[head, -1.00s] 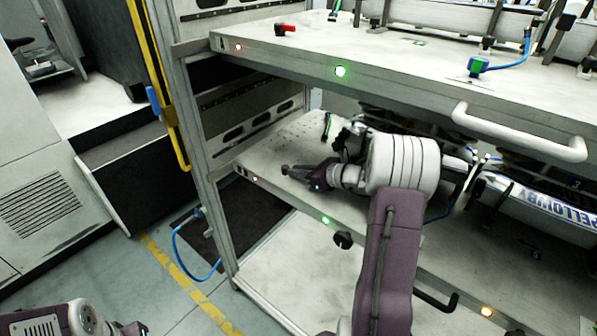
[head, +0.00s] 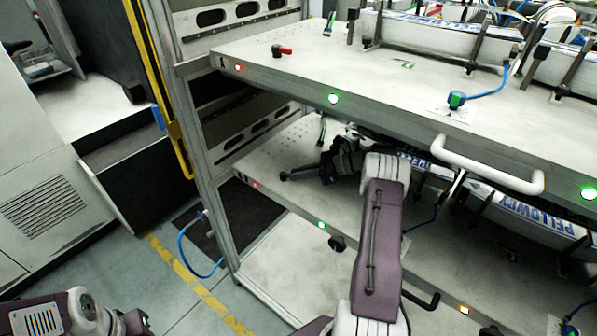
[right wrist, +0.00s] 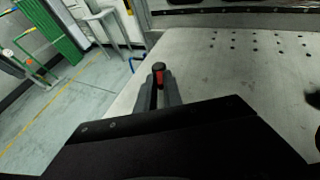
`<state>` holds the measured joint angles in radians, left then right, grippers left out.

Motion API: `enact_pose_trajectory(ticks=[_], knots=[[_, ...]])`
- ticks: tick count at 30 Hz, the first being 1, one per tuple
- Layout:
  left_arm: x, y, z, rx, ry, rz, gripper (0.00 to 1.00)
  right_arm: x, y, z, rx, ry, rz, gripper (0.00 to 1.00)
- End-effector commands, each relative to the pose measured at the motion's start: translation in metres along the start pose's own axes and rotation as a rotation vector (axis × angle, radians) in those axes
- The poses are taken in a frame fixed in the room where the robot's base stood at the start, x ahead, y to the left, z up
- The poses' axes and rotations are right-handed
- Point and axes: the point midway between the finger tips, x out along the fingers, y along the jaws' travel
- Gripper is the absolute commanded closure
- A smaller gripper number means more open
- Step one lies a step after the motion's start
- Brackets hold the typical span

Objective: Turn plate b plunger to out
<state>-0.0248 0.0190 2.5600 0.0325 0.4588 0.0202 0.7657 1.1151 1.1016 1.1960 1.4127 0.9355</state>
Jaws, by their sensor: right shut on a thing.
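The lower shelf plate (head: 300,150) carries a small plunger near its front left corner. In the right wrist view the plunger (right wrist: 159,77) shows a black cap and a red part between the two fingers. My right gripper (head: 287,175) reaches in over the lower plate, low and tilted, and is shut on the plunger. It also shows in the right wrist view (right wrist: 159,92). The fingers hide the plunger's base, so its exact turn cannot be told. My left gripper (head: 136,322) is partly in view at the bottom left; its fingers cannot be made out.
The upper plate (head: 330,62) hangs close above my right arm and carries another red-handled plunger (head: 283,51). A white handle (head: 490,165) sticks out from its front. Lettered bars (head: 540,215) lie on the lower plate at right. Frame posts stand at left.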

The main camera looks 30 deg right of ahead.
Motion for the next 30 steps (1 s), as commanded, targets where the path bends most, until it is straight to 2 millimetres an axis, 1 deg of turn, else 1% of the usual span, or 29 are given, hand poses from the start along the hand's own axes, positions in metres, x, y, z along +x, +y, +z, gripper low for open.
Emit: enact_pose_trajectory(ticks=[6,18,19,20,21,30], knots=[[-0.0029,0.0000,-0.0003,0.000,0.000,0.000,0.64,0.0001,-0.0019,0.0004,-0.015,-0.001,0.035,1.00],[-0.0029,0.0000,-0.0003,0.000,0.000,0.000,0.64,0.0001,-0.0023,0.0006,-0.017,-0.001,0.040,1.00],[-0.0029,0.0000,-0.0003,0.000,0.000,0.000,0.64,0.0002,-0.0023,0.0006,-0.017,-0.001,0.040,0.86],[-0.0029,0.0000,-0.0003,0.000,0.000,0.000,0.64,0.0002,-0.0023,0.0006,-0.017,-0.001,0.040,0.78],[-0.0029,0.0000,-0.0003,0.000,0.000,0.000,0.64,0.0002,-0.0023,0.0006,-0.017,-0.001,0.040,0.67],[-0.0031,0.0001,-0.0003,0.000,0.000,0.000,0.64,-0.0007,-0.0024,0.0005,-0.017,-0.001,0.039,0.67]])
